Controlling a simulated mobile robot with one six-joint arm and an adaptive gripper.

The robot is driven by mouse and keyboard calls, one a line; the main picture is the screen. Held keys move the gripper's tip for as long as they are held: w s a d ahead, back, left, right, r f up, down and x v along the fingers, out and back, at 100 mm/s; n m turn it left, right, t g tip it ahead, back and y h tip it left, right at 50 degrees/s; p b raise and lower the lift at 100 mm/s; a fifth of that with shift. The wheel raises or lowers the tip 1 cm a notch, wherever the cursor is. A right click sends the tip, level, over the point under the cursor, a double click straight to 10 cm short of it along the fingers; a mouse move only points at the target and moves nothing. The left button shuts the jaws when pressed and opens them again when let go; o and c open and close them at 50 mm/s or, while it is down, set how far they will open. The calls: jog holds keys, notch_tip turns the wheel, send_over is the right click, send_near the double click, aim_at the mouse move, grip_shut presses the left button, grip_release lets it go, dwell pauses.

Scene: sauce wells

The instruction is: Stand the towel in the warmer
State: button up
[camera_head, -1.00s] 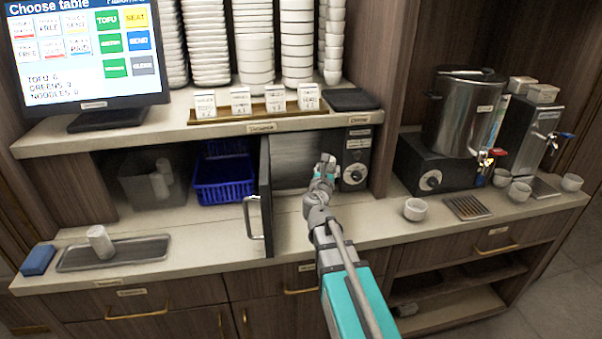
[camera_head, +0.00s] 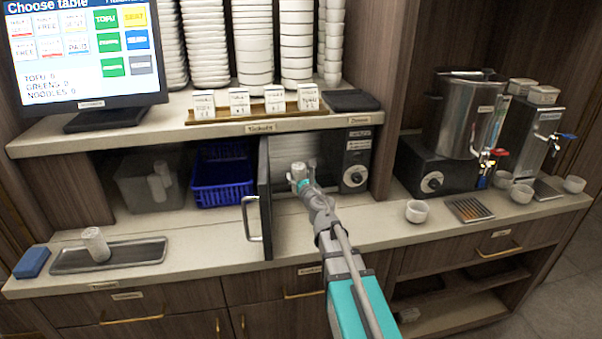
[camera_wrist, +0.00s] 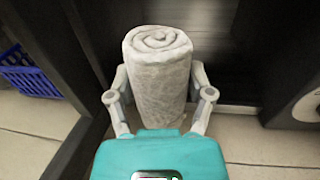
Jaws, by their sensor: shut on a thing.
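A rolled white towel (camera_wrist: 158,80) stands upright between the fingers of my gripper (camera_wrist: 160,100) in the wrist view. My gripper is shut on it, with one finger on each side. In the head view my gripper (camera_head: 299,175) is at the mouth of the warmer (camera_head: 357,160), a dark box under the shelf whose door (camera_head: 264,200) stands open on the left. The towel's lower end is hidden by the gripper body, so I cannot tell whether it touches the surface beneath.
Another rolled towel (camera_head: 96,244) stands on a metal tray (camera_head: 140,257) at left, beside a blue sponge (camera_head: 32,262). A blue basket (camera_head: 222,193) and a grey bin (camera_head: 135,190) sit left of the door. A cup (camera_head: 417,211) stands on the counter to the right.

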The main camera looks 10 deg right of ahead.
jog(key=shift+w, duration=0.15)
jog(key=w, duration=0.5)
jog(key=w+a, duration=0.1)
jog(key=w, duration=0.4)
jog(key=w+a, duration=0.1)
jog(key=w, duration=0.5)
jog(key=shift+a, duration=0.1)
jog(key=shift+w, duration=0.1)
jog(key=shift+w+a, duration=0.1)
jog(key=shift+w, duration=0.55)
notch_tip(320, 180, down, 4)
jog(key=b, duration=0.3)
jog(key=shift+r+b, duration=0.2)
jog(key=shift+b, duration=0.1)
jog(key=shift+f, duration=0.15)
jog(key=o, duration=1.1)
jog(key=shift+r, duration=0.25)
